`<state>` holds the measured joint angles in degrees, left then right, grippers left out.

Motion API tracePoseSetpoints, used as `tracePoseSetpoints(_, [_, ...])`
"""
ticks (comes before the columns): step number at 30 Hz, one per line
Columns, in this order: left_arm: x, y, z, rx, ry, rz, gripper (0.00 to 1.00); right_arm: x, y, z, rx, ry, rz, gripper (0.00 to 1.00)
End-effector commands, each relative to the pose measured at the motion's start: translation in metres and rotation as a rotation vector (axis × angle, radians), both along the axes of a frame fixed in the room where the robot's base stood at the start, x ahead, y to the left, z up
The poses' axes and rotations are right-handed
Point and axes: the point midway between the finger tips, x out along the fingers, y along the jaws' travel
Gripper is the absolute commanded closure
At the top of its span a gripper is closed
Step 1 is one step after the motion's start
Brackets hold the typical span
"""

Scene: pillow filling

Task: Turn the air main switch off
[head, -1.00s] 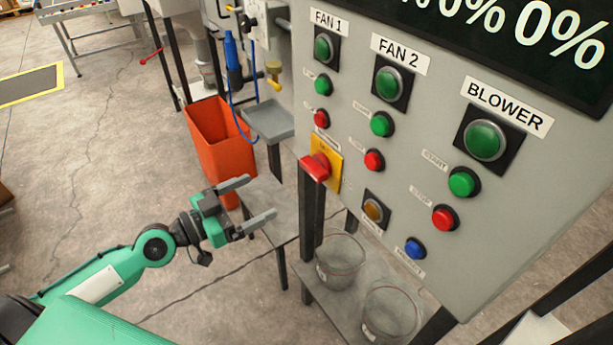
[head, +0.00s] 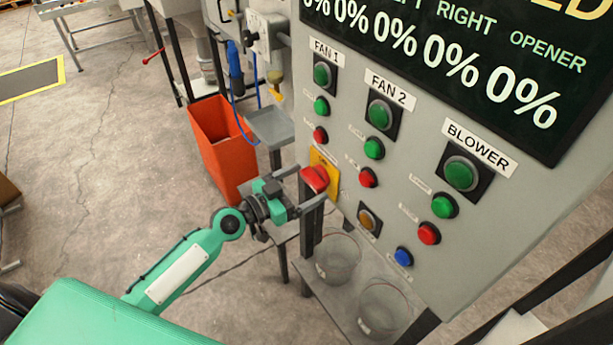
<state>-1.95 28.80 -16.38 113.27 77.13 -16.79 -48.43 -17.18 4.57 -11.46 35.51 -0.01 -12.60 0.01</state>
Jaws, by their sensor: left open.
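A red rotary switch (head: 316,178) on a yellow plate (head: 324,160) sits at the lower left edge of the grey control panel. The label near it is too small to read. My left gripper (head: 311,184) is open and faces the switch from the left. One fingertip is at the knob's upper left and the other below it, so the knob appears between the tips. I cannot tell whether the fingers touch it. My right gripper does not show.
The grey panel (head: 400,215) carries green, red, amber and blue buttons, with a dark display (head: 480,60) above. Glass containers (head: 338,257) stand on a shelf below it. An orange bin (head: 221,150) and a small grey tray (head: 270,127) are behind my left gripper.

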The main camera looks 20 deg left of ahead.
Motion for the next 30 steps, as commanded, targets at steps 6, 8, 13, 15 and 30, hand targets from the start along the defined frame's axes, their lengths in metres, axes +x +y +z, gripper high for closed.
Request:
tracePoseSetpoints(6, [0.0083, -0.0074, 0.0002, 0.000, 0.000, -0.001, 0.09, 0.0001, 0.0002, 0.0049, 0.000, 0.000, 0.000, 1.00])
tracePoseSetpoints(8, [0.0087, -0.0077, -0.0001, 0.000, 0.000, -0.001, 0.09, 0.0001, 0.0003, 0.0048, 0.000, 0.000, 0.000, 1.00])
tracePoseSetpoints(13, [0.0086, -0.0075, -0.0003, 0.001, -0.001, -0.001, 0.09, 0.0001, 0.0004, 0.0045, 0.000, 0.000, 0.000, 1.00])
tracePoseSetpoints(15, [0.0085, -0.0074, -0.0003, 0.001, -0.001, -0.001, 0.21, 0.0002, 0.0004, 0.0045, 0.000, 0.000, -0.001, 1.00])
tracePoseSetpoints(30, [0.0086, -0.0072, -0.0004, -0.029, 0.023, -0.001, 0.54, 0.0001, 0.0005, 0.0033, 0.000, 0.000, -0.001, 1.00])
